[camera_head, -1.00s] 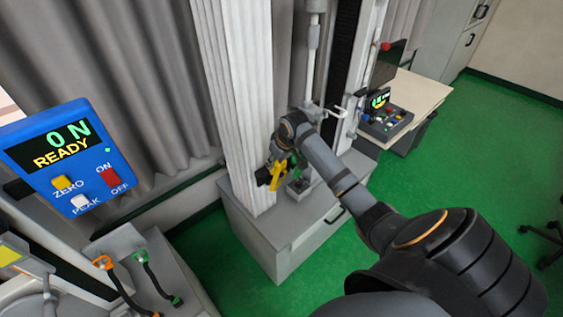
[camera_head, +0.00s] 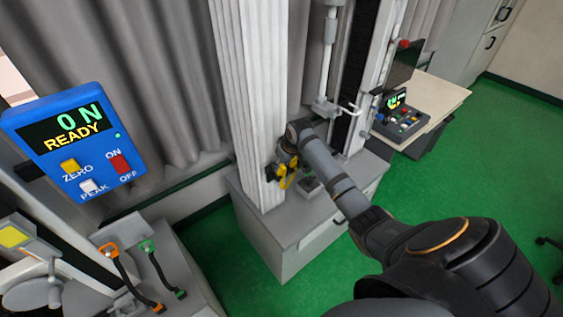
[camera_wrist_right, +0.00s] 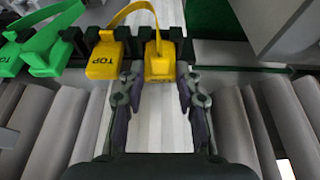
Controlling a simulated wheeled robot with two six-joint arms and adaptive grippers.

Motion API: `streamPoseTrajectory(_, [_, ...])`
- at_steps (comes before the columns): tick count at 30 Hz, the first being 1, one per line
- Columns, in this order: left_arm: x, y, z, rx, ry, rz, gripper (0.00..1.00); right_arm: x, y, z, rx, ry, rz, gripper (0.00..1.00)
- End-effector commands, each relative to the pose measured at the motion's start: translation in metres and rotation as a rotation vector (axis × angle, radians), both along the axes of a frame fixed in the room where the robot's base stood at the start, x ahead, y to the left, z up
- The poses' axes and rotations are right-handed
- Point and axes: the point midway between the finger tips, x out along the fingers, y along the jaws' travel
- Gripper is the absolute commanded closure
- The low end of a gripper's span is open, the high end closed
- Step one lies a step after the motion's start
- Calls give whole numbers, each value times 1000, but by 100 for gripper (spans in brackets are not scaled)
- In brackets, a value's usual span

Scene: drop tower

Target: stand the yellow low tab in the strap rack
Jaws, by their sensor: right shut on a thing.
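My right gripper (camera_wrist_right: 159,82) is shut on the yellow low tab (camera_wrist_right: 158,66), which sits between its fingertips in the wrist view. A yellow strap arches from this tab to a yellow tab marked TOP (camera_wrist_right: 103,64) on its left. Both tabs are at the black strap rack (camera_wrist_right: 180,47); I cannot tell how deep the low tab sits in its slot. In the head view my right gripper (camera_head: 287,163) is beside the pale column, with yellow (camera_head: 287,177) showing under it; the rack is mostly hidden there. My left gripper is not in view.
Green tabs with a strap (camera_wrist_right: 42,50) sit at the rack's left. The pale ribbed column (camera_head: 250,110) stands close to my right arm. A grey base cabinet (camera_head: 285,240) is below. A blue panel (camera_head: 75,148) reads 0 N READY.

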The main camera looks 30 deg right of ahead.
Motion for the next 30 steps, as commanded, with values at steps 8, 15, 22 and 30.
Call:
streamPoseTrajectory(8, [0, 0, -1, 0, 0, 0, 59, 0, 0, -2, 0, 0, 0, 89])
streamPoseTrajectory(15, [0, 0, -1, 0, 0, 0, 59, 0, 0, -2, 0, 0, 0, 43])
streamPoseTrajectory(22, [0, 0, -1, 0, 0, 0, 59, 0, 0, -2, -1, 0, 0, 41])
streamPoseTrajectory(30, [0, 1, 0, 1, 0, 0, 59, -9, -2, 23, -4, -3, 0, 41])
